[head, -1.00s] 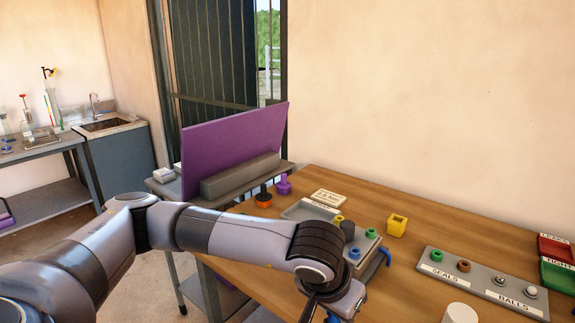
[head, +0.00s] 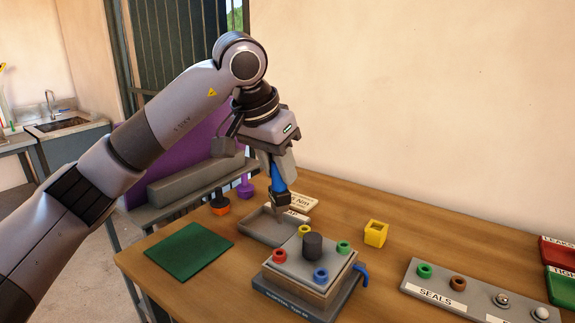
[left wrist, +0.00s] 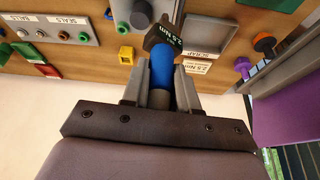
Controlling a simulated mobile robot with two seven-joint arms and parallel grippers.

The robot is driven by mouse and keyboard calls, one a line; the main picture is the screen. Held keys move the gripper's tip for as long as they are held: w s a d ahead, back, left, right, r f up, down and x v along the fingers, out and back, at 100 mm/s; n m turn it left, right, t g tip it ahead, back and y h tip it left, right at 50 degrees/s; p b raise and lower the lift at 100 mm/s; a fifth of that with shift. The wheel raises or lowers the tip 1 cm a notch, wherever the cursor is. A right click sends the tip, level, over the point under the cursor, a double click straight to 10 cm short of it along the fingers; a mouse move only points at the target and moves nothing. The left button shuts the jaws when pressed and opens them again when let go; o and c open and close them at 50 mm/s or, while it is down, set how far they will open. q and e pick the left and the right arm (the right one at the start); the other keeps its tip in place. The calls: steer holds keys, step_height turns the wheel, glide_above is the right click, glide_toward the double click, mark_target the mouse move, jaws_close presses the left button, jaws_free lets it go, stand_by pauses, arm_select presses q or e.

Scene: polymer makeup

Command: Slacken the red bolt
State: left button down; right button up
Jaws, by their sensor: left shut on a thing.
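The red bolt (head: 279,256) is a small ring-topped piece at the left corner of a grey block (head: 298,268). Yellow (head: 304,231), green (head: 343,247) and blue (head: 320,274) bolts sit at its other corners, around a dark cylinder (head: 312,246). My left gripper (head: 279,166) is shut on a blue-handled tool (head: 278,181) with a dark head, held pointing down above the grey tray, behind and left of the block. In the left wrist view the tool (left wrist: 161,68) stands between the fingers, with "2.5 Nm" on its head. My right gripper is not in view.
A grey tray (head: 262,229) and cream labels (head: 300,203) lie behind the block. A green mat (head: 189,250) lies left, a yellow socket piece (head: 376,233) right. A seals and balls rack (head: 450,290) stands right. Orange and purple knobbed tools (head: 220,203) stand at the back left.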

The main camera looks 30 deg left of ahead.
mark_target(273, 196)
arm_select(q)
steer(key=shift+s+r, duration=0.2)
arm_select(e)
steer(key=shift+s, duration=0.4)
arm_select(q)
steer(key=shift+p, duration=0.35)
steer(key=shift+f+b, duration=1.8)
steer(key=shift+f, duration=1.15)
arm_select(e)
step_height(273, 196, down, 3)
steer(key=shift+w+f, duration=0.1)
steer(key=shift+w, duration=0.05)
arm_select(q)
steer(key=shift+p, duration=0.4)
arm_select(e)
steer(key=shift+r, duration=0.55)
arm_select(q)
steer(key=shift+f+b, duration=0.85)
steer(key=shift+f, duration=0.35)
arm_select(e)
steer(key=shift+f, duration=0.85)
